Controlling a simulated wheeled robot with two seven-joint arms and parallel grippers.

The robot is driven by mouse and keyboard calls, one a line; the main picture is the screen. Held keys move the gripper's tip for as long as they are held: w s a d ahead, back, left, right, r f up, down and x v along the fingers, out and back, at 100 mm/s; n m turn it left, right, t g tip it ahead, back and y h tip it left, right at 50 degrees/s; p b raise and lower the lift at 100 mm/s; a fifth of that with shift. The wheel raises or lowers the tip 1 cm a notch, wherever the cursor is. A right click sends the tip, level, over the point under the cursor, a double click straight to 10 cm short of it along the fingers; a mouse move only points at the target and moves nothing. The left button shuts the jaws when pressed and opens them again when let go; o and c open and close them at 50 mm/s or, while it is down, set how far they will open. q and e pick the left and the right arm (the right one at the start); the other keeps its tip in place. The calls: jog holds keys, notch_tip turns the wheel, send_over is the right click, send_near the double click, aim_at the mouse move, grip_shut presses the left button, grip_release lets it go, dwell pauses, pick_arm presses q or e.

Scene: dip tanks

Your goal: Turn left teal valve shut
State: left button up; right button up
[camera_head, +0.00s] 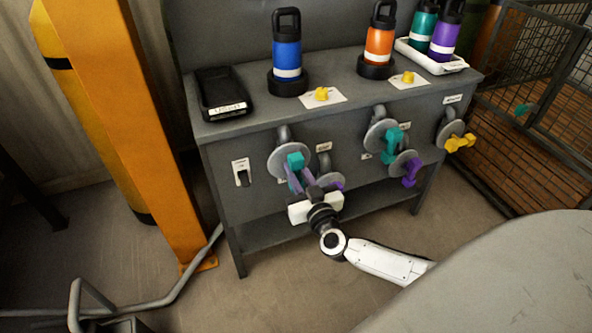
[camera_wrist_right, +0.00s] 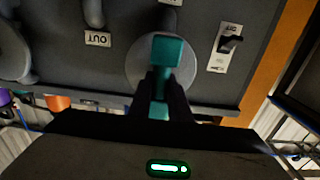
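The left teal valve (camera_head: 295,160) is on the cabinet's front, in front of a round grey disc (camera_head: 279,163). My right gripper (camera_head: 300,182) reaches up to it from below. In the right wrist view, the teal handle (camera_wrist_right: 167,50) lies between the two dark fingers (camera_wrist_right: 164,88), which look closed against its sides. The fingers hide part of the handle. A second teal valve (camera_head: 393,138) is further right on the same front. My left gripper is not in view.
Another purple handle (camera_head: 411,172) and a yellow handle (camera_head: 460,143) are further right. A switch (camera_head: 242,174) is left of the valve. An orange post (camera_head: 135,120) stands left; a wire cage (camera_head: 530,90) stands right.

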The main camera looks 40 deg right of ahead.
grip_shut()
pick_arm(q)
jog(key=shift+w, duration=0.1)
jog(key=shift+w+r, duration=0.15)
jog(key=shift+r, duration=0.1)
pick_arm(e)
jog(key=shift+d+m+p, duration=0.1)
jog(key=shift+m+p, duration=0.2)
jog(key=shift+m, duration=0.8)
jog(key=m, duration=0.4)
jog(key=shift+s+d+f, duration=0.1)
jog(key=shift+d+f, duration=0.05)
jog(key=m, duration=0.3)
jog(key=m+b, duration=0.1)
jog(key=m, duration=0.1)
jog(key=shift+d+f+m, duration=0.2)
jog(key=shift+m, duration=0.2)
jog(key=m+b, duration=0.1)
jog(key=m, duration=0.3)
jog(key=shift+f+b, duration=0.15)
jog(key=shift+b, duration=0.15)
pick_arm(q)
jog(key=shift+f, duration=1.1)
pick_arm(e)
jog(key=shift+d+m, duration=0.1)
jog(key=shift+m, duration=0.8)
pick_arm(q)
jog(key=shift+b, duration=0.3)
